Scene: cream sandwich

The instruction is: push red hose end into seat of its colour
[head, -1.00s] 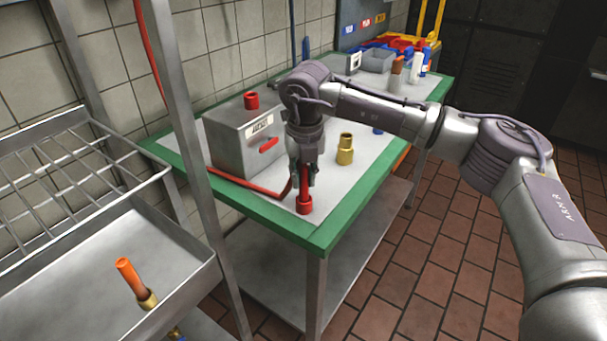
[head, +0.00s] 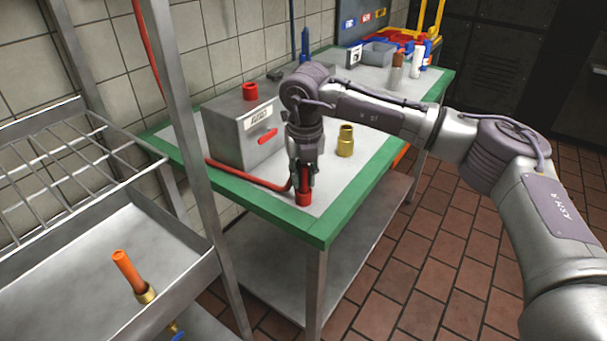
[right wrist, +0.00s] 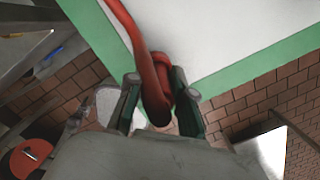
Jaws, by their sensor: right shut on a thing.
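My right gripper (head: 303,182) is over the near corner of the green-edged table, pointing down. It is shut on the red hose end (head: 303,199). The red hose (head: 245,180) runs from the left along the table to it. In the right wrist view the hose (right wrist: 138,38) passes between the fingers (right wrist: 156,98). The lower red end shows just below the fingertips, at or close to the tabletop; contact is unclear. A red ring-shaped seat (head: 250,91) stands on top of a grey box (head: 228,137), behind and left of the gripper. My left gripper is not in view.
A brass fitting (head: 345,141) stands on the table (head: 380,160) right of the gripper. The box has a red handle (head: 267,136) in front. A metal rack (head: 195,240) with an orange-topped brass piece (head: 130,270) is at left. Bins (head: 377,54) and bottles stand at the back.

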